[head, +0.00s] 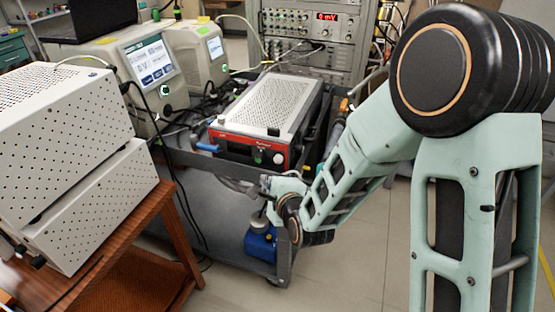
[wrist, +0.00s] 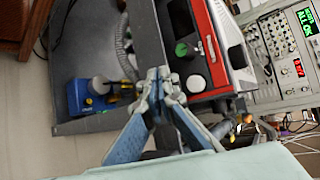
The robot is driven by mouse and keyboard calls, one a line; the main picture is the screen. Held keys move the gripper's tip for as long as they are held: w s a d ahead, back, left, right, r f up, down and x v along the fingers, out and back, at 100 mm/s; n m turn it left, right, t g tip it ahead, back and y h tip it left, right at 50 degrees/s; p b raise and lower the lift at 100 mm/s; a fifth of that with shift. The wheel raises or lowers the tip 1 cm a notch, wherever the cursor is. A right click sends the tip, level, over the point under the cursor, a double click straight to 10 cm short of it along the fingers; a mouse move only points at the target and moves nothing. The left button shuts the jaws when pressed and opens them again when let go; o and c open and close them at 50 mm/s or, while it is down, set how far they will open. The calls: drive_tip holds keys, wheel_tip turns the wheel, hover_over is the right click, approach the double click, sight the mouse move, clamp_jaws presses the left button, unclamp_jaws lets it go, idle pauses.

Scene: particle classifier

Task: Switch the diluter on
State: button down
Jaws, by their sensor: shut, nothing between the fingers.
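A device with a red-framed black front and a perforated pale top (head: 270,101) sits on the grey cart. It may be the diluter, but I cannot read its label. My gripper (wrist: 158,75) is shut and empty. In the wrist view its fingertips appear just left of the panel's lower end, apart from the green button. In the head view my gripper (head: 268,183) is small, below the front, and partly hidden by my wrist.
A blue bottle-like unit (head: 261,243) stands on the cart's lower shelf, also in the wrist view (wrist: 92,97). The cart's upper edge (head: 195,161) runs below the device. White perforated boxes (head: 65,150) stand left on a wooden table. Two screened instruments (head: 150,65) and a rack (head: 310,40) stand behind.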

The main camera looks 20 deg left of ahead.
sight(275, 161)
drive_tip(key=shift+w+d, duration=0.2)
drive_tip(key=shift+w, duration=2.55)
drive_tip(key=shift+w, duration=0.1)
drive_tip(key=shift+w, duration=0.35)
drive_tip(key=shift+w+d+b, duration=0.15)
drive_tip(key=shift+w+b, duration=0.15)
drive_tip(key=shift+w, duration=0.6)
drive_tip(key=shift+s, duration=1.35)
drive_tip(key=shift+s+b, duration=0.1)
drive_tip(key=shift+b, duration=0.2)
